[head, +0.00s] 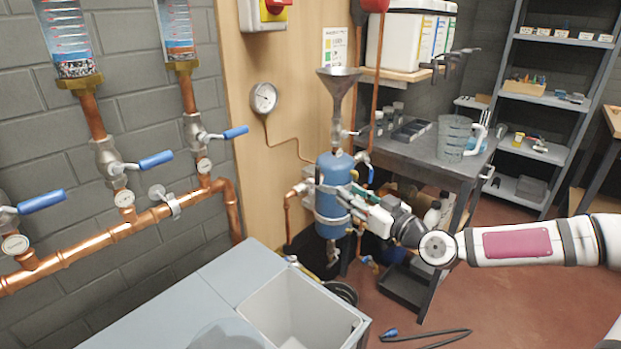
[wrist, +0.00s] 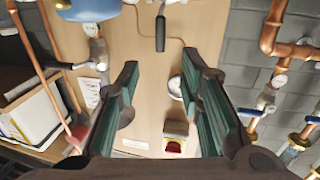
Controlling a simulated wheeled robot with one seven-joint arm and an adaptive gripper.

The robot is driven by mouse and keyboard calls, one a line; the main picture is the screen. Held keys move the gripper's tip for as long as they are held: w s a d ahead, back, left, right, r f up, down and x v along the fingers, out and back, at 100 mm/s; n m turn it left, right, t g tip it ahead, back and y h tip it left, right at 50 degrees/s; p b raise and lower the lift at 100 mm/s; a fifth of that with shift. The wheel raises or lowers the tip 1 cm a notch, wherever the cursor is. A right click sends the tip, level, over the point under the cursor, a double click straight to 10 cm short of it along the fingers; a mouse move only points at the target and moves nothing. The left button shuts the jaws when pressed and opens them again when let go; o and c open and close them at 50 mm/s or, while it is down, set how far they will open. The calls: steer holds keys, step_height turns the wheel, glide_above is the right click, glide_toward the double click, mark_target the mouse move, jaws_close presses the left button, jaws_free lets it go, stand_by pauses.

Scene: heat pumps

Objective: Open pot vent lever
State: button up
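The blue pot (head: 333,190) is mounted upright in front of the wooden panel, below a metal funnel (head: 338,85). My gripper (head: 345,196) is beside the pot's right side and overlaps it in the head view. In the wrist view my gripper (wrist: 160,68) is open, with nothing between its pads. A dark-handled lever (wrist: 160,33) shows at the top middle, just beyond the fingertips; I cannot tell for sure that it is the vent lever. Part of the pot (wrist: 88,9) shows at top left, with a metal valve (wrist: 97,48) beside it.
A gauge (head: 264,97) and a red switch (head: 274,8) are on the panel. Copper pipes with blue-handled valves (head: 156,160) line the left wall. A grey bench (head: 215,285) with an open bin (head: 300,309) is in front. A cart (head: 431,149) with a jug stands at right.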

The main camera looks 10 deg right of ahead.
mark_target(318, 183)
steer(key=b+x, duration=0.1)
steer(key=x, duration=1.2)
steer(key=shift+w+a, duration=0.1)
steer(key=shift+w, duration=0.2)
steer(key=shift+c, duration=0.3)
jaws_close()
